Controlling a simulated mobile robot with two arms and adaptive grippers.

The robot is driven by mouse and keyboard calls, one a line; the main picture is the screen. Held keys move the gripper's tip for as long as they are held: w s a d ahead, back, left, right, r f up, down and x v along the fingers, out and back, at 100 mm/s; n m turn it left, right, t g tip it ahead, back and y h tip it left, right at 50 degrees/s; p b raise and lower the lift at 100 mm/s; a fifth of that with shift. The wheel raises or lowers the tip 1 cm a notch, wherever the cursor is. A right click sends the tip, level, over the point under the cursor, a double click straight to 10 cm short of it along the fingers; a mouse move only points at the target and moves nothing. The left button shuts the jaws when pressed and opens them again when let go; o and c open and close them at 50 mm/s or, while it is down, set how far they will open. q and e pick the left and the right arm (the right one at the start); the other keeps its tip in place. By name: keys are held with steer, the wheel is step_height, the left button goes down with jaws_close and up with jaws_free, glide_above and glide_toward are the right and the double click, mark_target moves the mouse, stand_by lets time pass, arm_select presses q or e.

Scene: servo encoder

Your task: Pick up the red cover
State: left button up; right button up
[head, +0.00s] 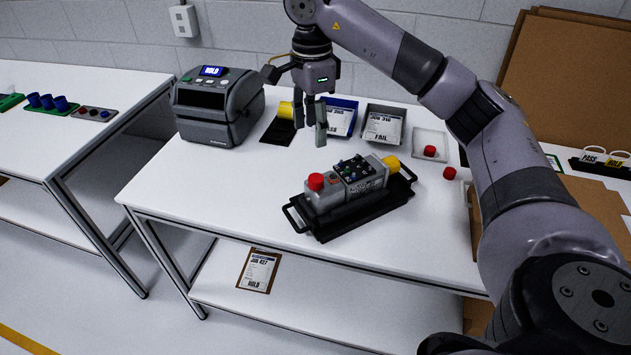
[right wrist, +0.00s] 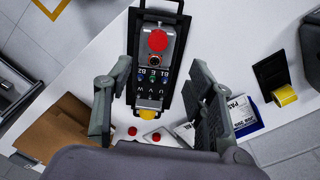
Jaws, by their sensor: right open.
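Three red cap-like pieces are in view, and I cannot tell which is the red cover. One red cap (head: 316,181) sits on the left end of the grey servo unit (head: 325,200); it shows large in the right wrist view (right wrist: 157,40). A second red cap (head: 430,151) is in a shallow white tray (head: 426,138). A third red cap (head: 450,173) lies on the table, right of the servo unit. My right gripper (head: 311,118) is open and empty, in the air above the table, behind the servo unit in the head view. My left gripper is out of view.
The servo unit rests on a black handled carrier (head: 323,234). A label printer (head: 215,108) stands at the back left. A blue bin (head: 341,112) and a grey bin (head: 384,122) holding cards stand behind. The table's front left is clear (head: 220,185).

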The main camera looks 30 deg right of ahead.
steer(key=p, duration=0.2)
glide_above(313, 178)
step_height(313, 178, down, 8)
step_height(313, 178, down, 5)
steer(key=shift+s+r+p, duration=0.1)
steer(key=shift+r+p, duration=0.05)
steer(key=shift+p, duration=1.1)
steer(key=shift+f, duration=0.35)
steer(key=shift+c, duration=0.2)
steer(key=c, duration=0.7)
